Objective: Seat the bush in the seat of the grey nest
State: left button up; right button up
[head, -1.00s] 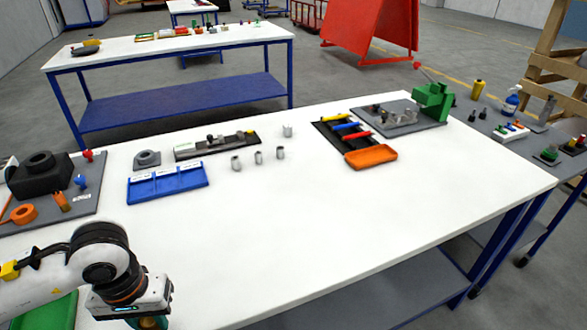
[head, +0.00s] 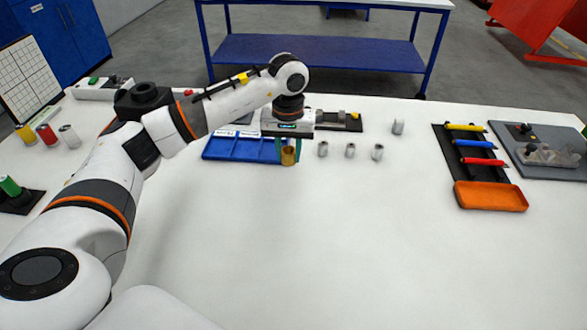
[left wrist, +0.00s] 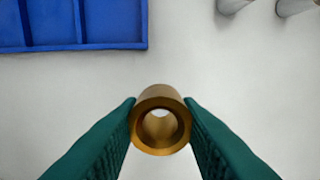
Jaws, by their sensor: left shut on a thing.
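The bush is a short brass-coloured hollow cylinder (head: 289,157). My left gripper (head: 290,149) is shut on it and holds it upright at the front right edge of the blue tray. In the left wrist view the green fingers (left wrist: 160,120) press on both sides of the bush (left wrist: 160,92), and I look down through its bore. The bush appears clear of the blue tray in that view. A grey patch (head: 244,118) behind my left forearm looks like part of the grey nest; its seat is hidden. My right gripper is not in view.
The blue tray (head: 216,150) lies left of the gripper; its corner shows in the left wrist view (left wrist: 75,38). Several small grey cylinders (head: 350,150) stand to the right. A dark rack (head: 450,155) and an orange tray (head: 490,208) are farther right. The front table is clear.

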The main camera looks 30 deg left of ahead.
aim_at(289, 180)
pick_arm(q)
jog(key=shift+f, duration=1.35)
notch_tip(289, 180, down, 4)
jog(key=shift+r+p, duration=0.25)
jog(key=shift+p, duration=0.1)
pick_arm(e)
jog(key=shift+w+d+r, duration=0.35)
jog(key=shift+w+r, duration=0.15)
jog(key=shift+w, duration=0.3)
pick_arm(q)
jog(key=shift+f, duration=0.1)
jog(key=o, duration=1)
jog(key=shift+o, duration=0.2)
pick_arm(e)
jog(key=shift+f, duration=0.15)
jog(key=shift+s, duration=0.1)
